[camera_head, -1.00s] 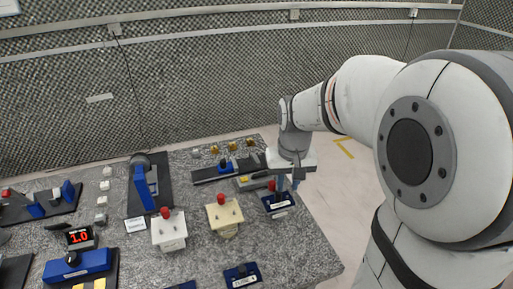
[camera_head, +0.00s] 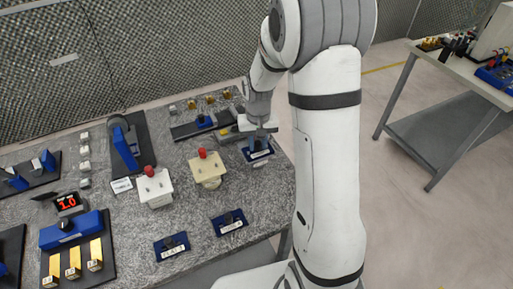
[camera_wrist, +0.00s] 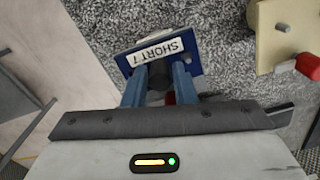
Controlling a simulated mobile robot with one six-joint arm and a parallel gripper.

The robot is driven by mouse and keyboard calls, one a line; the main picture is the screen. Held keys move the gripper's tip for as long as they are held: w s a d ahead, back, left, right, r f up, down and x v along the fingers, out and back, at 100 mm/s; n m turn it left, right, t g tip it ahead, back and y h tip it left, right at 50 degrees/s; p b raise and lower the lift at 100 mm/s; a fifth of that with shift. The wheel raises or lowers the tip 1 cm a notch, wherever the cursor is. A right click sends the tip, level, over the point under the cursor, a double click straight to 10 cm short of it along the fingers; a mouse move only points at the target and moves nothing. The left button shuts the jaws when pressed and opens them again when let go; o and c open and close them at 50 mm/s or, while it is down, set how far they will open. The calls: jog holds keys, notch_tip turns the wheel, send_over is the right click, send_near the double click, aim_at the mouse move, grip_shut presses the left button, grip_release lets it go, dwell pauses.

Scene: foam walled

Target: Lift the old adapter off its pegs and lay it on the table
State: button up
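A dark blue adapter plate (camera_wrist: 188,45) with a white label reading "SHORT 1" lies below my gripper in the wrist view. It also shows in the head view at the table's right side (camera_head: 259,155). My gripper (camera_wrist: 160,72) has its blue fingers on either side of the plate's dark upright grip and appears shut on it. The plate looks level. The pegs are hidden, and I cannot tell whether the plate rests on them or is just clear. The speckled grey table (camera_head: 187,203) lies around it.
A cream block (camera_head: 207,172) and a white block (camera_head: 154,190), each with a red knob, stand left of my gripper. Two more labelled blue plates (camera_head: 228,224) (camera_head: 171,248) lie near the front edge. Some bare table lies between the blocks and these plates.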

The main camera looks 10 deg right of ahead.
jog(key=shift+f, duration=0.25)
jog(key=shift+c, duration=0.6)
grip_shut()
jog(key=shift+r, duration=0.1)
